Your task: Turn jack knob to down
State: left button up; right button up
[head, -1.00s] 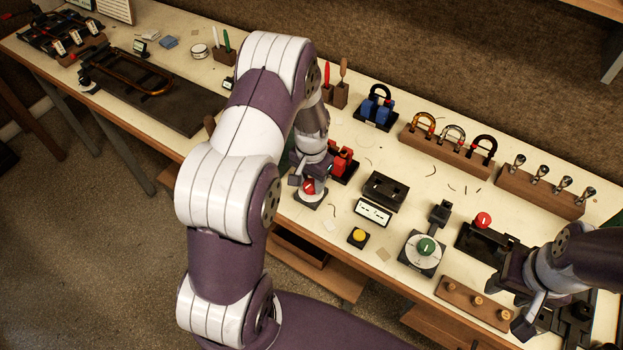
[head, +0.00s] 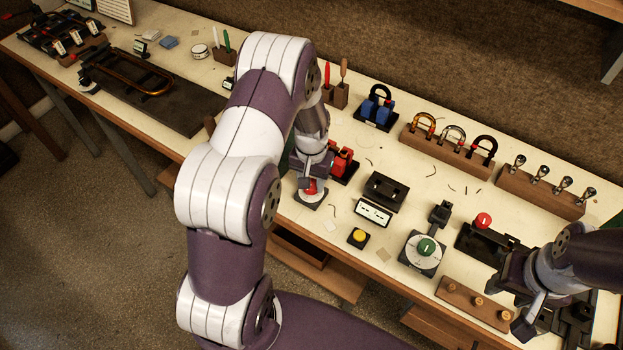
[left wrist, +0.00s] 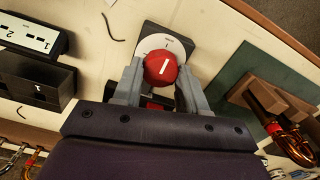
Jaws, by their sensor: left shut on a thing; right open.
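The jack knob (left wrist: 162,69) is a round red knob with a white line on top, set on a white dial plate (left wrist: 178,43) with a black base. In the left wrist view its white line runs nearly up and down the picture. The knob also shows in the head view (head: 310,188), partly covered by my gripper. My left gripper (left wrist: 160,75) is shut on it, one finger on each side. My right gripper (head: 530,318) is open at the lower right of the head view, over the bench's front part, holding nothing that I can see.
A red clamp-like fixture (head: 343,162) stands close behind the knob. To the right are a black box (head: 385,190), a yellow button (head: 358,236) and a green knob (head: 427,246) on a dial. A wooden peg block (head: 473,304) lies near my right gripper.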

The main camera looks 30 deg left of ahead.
aim_at(312, 183)
pick_arm(q)
jog(key=o, duration=1.1)
jog(key=shift+c, duration=0.2)
jog(key=shift+r, duration=0.15)
notch_tip(312, 183, up, 13)
jog(key=b, duration=0.2)
jog(key=shift+f, duration=0.2)
jog(key=s+d+m, duration=0.1)
jog(key=s+d, duration=0.3)
jog(key=s, duration=0.3)
jog(key=s+d+t, duration=0.1)
jog(key=s+d, duration=0.3)
jog(key=s, duration=0.2)
jog(key=shift+s+r+m, duration=0.25)
jog(key=shift+s+m, duration=0.15)
